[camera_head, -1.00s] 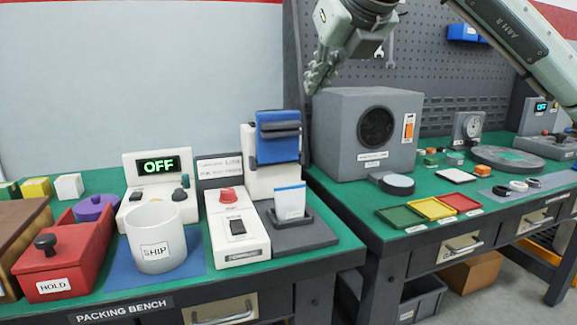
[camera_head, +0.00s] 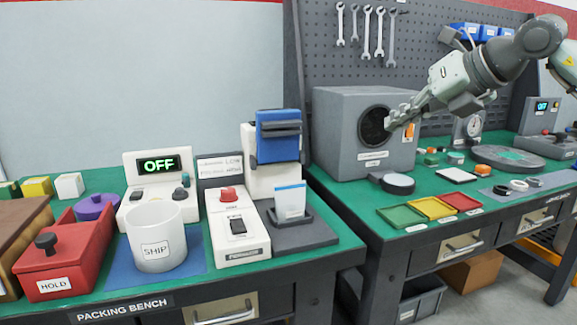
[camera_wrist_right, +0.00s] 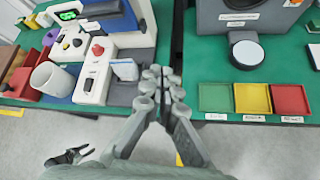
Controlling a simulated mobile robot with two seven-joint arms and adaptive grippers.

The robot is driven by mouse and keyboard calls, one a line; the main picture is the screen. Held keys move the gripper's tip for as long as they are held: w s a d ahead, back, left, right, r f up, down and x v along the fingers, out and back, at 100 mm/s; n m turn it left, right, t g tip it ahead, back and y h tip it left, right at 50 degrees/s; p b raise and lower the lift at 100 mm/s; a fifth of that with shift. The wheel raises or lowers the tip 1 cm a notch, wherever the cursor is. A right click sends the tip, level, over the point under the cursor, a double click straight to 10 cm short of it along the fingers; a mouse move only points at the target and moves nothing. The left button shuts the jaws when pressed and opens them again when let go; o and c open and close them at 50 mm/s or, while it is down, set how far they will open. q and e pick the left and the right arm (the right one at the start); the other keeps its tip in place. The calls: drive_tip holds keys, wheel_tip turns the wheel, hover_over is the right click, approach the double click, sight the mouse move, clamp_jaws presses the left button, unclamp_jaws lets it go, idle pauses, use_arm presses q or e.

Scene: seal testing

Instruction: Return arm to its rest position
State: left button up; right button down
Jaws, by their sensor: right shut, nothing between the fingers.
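My right gripper (camera_head: 393,119) is shut and empty in the head view. It is in the air in front of the grey box with the round dark opening (camera_head: 352,128), on the right bench. In the right wrist view its closed fingers (camera_wrist_right: 161,92) point away over the gap between the two benches. Its arm comes in from the upper right of the head view. My left gripper is not in the head view. A small dark gripper-like part shows at the lower left of the wrist view, and I cannot tell what it is.
The packing bench (camera_head: 330,246) carries a red HOLD bin (camera_head: 62,262), a white SHIP cup (camera_head: 157,238), a sealing device (camera_head: 236,228) and a stand with a white pouch (camera_head: 291,200). Green, yellow and red trays (camera_head: 402,215) lie on the right bench. Wrenches hang on the pegboard behind.

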drive_tip(key=s+a+f+y, duration=0.1)
drive_tip(key=a+f+y, duration=0.3)
drive_tip(key=a+y, duration=0.3)
drive_tip(key=w+d+f+m+t+h, duration=0.1)
drive_tip(key=d+f+m+t+h, duration=0.45)
drive_tip(key=d+f+m, duration=0.55)
drive_tip(key=w+d+f+m+t+h, duration=0.1)
drive_tip(key=d+f+m+t+h, duration=0.3)
drive_tip(key=d+f+m+h, duration=0.65)
drive_tip(key=s+d+f+m+g+h, duration=0.2)
drive_tip(key=s+d+f+m+g, duration=0.4)
drive_tip(key=s+d+f, duration=0.45)
drive_tip(key=s+d+f+m+g+h, duration=0.1)
drive_tip(key=s+d+f+g, duration=0.3)
drive_tip(key=s+f, duration=0.3)
drive_tip(key=s+d+f+m+g+h, duration=0.1)
drive_tip(key=s+d+f+m+g, duration=0.15)
drive_tip(key=s+d+f, duration=0.4)
drive_tip(key=s+a+f+m+g+y, duration=0.1)
drive_tip(key=s+a+f+y, duration=0.1)
drive_tip(key=a, duration=0.7)
drive_tip(key=s+a+f+m+g+y, duration=0.1)
drive_tip(key=s+a+f+m+y, duration=0.1)
drive_tip(key=s+a+f, duration=0.2)
drive_tip(key=s+a+f+m+g+y, duration=0.1)
drive_tip(key=s+a+f, duration=0.2)
drive_tip(key=a+f, duration=0.5)
drive_tip(key=a, duration=0.7)
drive_tip(key=shift+s+m+y, duration=0.2)
drive_tip(key=shift+m+y, duration=0.2)
